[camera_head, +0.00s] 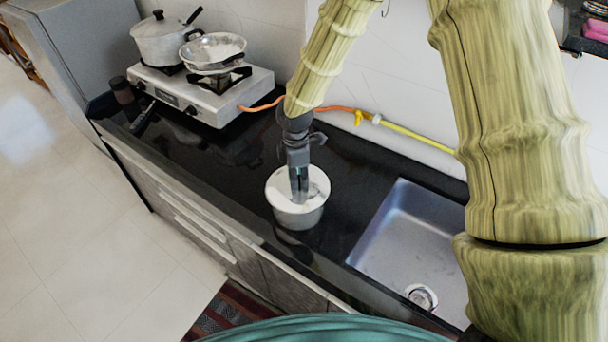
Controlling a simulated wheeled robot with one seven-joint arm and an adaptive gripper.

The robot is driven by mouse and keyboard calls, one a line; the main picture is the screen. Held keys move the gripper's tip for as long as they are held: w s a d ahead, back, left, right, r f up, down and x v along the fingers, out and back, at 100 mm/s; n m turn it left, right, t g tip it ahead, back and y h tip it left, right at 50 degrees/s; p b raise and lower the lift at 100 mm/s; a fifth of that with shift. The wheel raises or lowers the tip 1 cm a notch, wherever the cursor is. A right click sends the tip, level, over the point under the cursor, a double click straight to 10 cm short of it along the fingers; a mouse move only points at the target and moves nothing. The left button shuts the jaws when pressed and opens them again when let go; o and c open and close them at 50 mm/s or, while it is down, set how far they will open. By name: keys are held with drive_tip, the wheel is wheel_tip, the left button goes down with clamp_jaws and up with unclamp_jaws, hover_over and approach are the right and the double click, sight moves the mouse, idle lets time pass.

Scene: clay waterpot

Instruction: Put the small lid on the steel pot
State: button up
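A steel-grey pot (297,218) stands upright on the black counter, left of the sink. Its round top (314,186) looks white; I cannot tell whether this is a small lid lying on it or the pale inside of the pot. My gripper (299,196) points down over the middle of this top, and its fingertips overlap it in the view. The fingers look close together, but the gap between them, any contact and anything held are not clear. A separate small lid cannot be made out elsewhere on the counter.
A gas stove (205,97) at the back left carries a lidded pot (160,45) and a pan (212,66). An orange and yellow hose (415,137) runs along the wall. The sink (405,240) opens at the right. The counter (215,150) between stove and pot is clear.

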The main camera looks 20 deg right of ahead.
drive_tip(key=o, duration=0.3)
drive_tip(key=shift+o, duration=0.2)
drive_tip(key=shift+a+r, duration=0.1)
drive_tip(key=shift+a, duration=0.5)
drive_tip(key=shift+r, duration=0.25)
wheel_tip(320, 180, up, 11)
drive_tip(key=shift+d+r, duration=0.2)
drive_tip(key=shift+d, duration=0.25)
drive_tip(key=shift+d, duration=0.1)
